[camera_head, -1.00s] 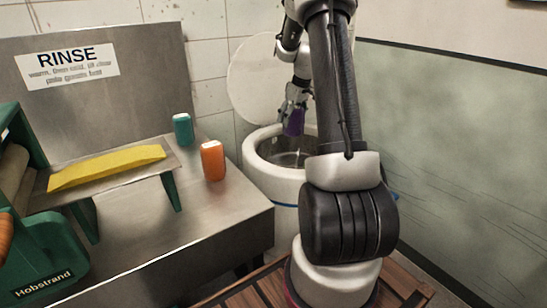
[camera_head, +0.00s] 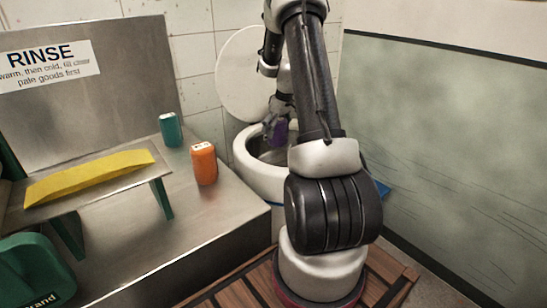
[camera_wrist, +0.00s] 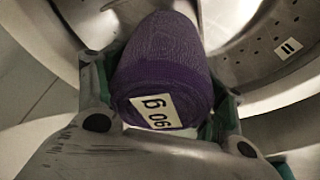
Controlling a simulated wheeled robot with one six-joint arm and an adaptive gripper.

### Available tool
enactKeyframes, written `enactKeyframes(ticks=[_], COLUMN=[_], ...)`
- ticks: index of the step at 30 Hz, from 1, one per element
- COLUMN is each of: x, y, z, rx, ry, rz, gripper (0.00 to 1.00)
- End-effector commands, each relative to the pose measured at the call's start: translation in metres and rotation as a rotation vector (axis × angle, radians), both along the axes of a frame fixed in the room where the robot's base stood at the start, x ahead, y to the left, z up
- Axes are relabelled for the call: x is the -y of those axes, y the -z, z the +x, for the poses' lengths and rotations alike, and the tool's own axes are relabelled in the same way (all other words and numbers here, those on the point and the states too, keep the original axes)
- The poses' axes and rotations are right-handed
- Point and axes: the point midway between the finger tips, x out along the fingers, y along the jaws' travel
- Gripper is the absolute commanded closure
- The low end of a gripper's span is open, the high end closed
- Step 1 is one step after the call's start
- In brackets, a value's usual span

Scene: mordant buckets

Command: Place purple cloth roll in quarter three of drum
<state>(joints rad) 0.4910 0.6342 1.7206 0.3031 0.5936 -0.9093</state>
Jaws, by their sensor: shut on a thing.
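The purple cloth roll (camera_head: 279,133) is held by my gripper (camera_head: 275,124) over the mouth of the white drum (camera_head: 244,160). In the wrist view the roll (camera_wrist: 163,55) fills the space between the fingers of my gripper (camera_wrist: 160,95), with a white numbered label on its near end. The perforated metal inside of the drum (camera_wrist: 235,35) shows beyond the roll, with a small white tag marked with two strokes (camera_wrist: 288,48) at upper right. The roll appears above the drum floor. My arm hides the drum's right side in the head view, and the other quarter marks are not visible.
The round white lid (camera_head: 245,75) stands raised behind the drum. A steel bench at left carries an orange canister (camera_head: 204,164), a teal canister (camera_head: 171,130) and a yellow cloth (camera_head: 90,177) on a raised shelf. A greenish wall panel (camera_head: 450,150) stands at right.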

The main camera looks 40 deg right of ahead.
Motion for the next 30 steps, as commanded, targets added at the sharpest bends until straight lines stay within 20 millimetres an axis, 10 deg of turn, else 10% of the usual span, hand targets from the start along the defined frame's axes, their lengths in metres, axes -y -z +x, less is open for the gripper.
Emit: enactKeyframes(ticks=[18, 28, 29, 30], x=[0.0, 0.0, 0.0, 0.0], y=[0.09, 0.094, 0.094, 0.094], z=[-0.001, 0.0, 0.0, 0.0], rx=[-0.002, -0.001, -0.001, -0.001], ry=[0.0, 0.0, 0.0, 0.0], rz=[0.001, 0.0, 0.0, 0.0], gripper=[0.62, 0.62, 0.25, 0.18])
